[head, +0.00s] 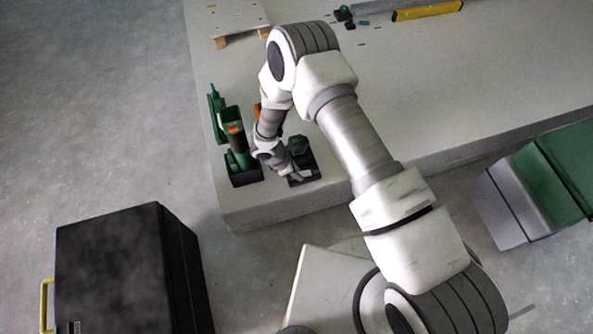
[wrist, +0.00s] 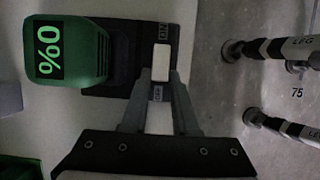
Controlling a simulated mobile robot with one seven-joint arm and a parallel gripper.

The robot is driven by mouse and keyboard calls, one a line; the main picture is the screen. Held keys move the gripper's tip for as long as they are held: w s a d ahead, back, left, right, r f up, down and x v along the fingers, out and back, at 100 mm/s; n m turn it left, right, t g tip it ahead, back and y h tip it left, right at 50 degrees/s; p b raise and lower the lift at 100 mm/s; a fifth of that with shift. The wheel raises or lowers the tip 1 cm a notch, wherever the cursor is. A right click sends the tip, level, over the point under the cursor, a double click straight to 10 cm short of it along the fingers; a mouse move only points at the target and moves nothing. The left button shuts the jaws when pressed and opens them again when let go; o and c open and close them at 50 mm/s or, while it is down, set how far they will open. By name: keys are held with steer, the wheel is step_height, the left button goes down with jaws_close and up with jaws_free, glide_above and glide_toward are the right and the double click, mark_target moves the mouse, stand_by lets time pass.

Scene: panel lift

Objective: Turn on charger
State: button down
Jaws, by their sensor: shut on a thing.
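The charger is a black base (head: 313,170) near the table's front left corner; its base also shows in the wrist view (wrist: 120,88). A green battery (wrist: 78,50) sits on it and its display reads 0%. A white slider switch (wrist: 161,62) lies on the base between an ON label (wrist: 163,40) above it and an OFF label (wrist: 158,94) below it. My gripper (wrist: 160,76) has its fingertips closed on the switch's two sides. In the head view my gripper (head: 299,176) is over the charger, partly hidden by my wrist.
Green tools (head: 238,150) stand left of the charger on the table (head: 440,90). A pallet (head: 236,22) and a yellow level (head: 427,11) lie at the back. A black case (head: 115,265) stands on the floor at front left. The table's middle is clear.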

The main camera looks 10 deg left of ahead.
steer(key=shift+w+d+r+g+y+p, duration=0.2)
steer(key=shift+g+y, duration=0.1)
steer(key=shift+y, duration=0.2)
steer(key=shift+w+d+r+g+y+p, duration=0.15)
steer(key=shift+g+y, duration=0.15)
steer(key=shift+y, duration=0.2)
steer(key=shift+s+d+g+y, duration=0.1)
steer(key=shift+g+y, duration=0.3)
steer(key=shift+y, duration=0.3)
steer(key=c, duration=0.7)
jaws_free()
steer(key=r+p, duration=0.2)
steer(key=r, duration=0.3)
steer(key=r+p, duration=0.2)
steer(key=r, duration=0.4)
steer(key=a+r+p, duration=0.1)
steer(key=r+p, duration=0.1)
steer(key=r, duration=0.4)
steer(key=shift+s+r, duration=0.2)
steer(key=shift+s, duration=0.05)
